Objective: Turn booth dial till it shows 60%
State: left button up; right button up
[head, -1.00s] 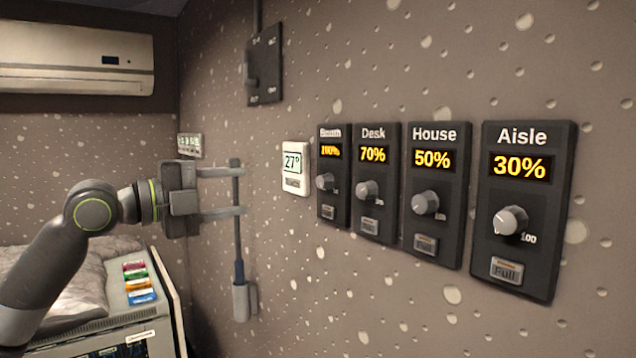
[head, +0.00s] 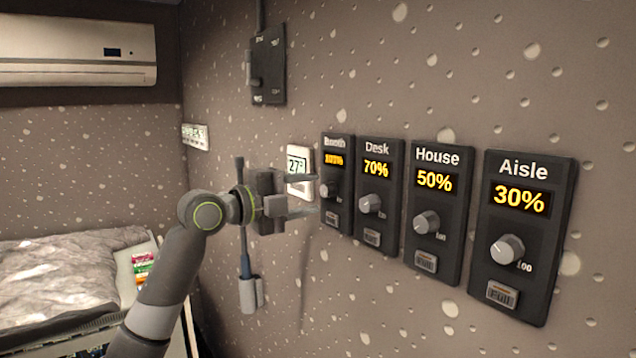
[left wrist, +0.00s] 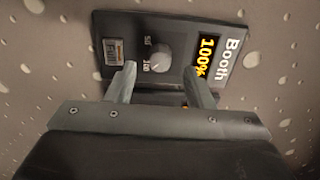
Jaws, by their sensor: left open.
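The Booth panel (head: 336,215) is the leftmost of the dark dimmer panels on the wall, and its display reads 100% in the left wrist view (left wrist: 207,60). Its grey round dial (left wrist: 160,60) sits beyond and between my fingertips in that view; in the head view the dial (head: 327,189) shows just past the fingers. My left gripper (head: 316,194) is open and empty, its fingers pointing at the panel, with its fingertips (left wrist: 167,78) short of the dial. I cannot tell the exact gap. My right gripper is not in view.
Desk (head: 376,222), House (head: 440,240) and Aisle (head: 530,255) panels stand to the right, reading 70%, 50% and 30%. A 27° thermostat (head: 298,160) is just left of Booth. A switch box (head: 267,65) is above.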

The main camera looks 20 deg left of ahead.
aim_at(323, 191)
pick_arm(q)
jog(key=shift+p+x, duration=0.5)
jog(key=shift+x, duration=1.05)
jog(key=c, duration=1)
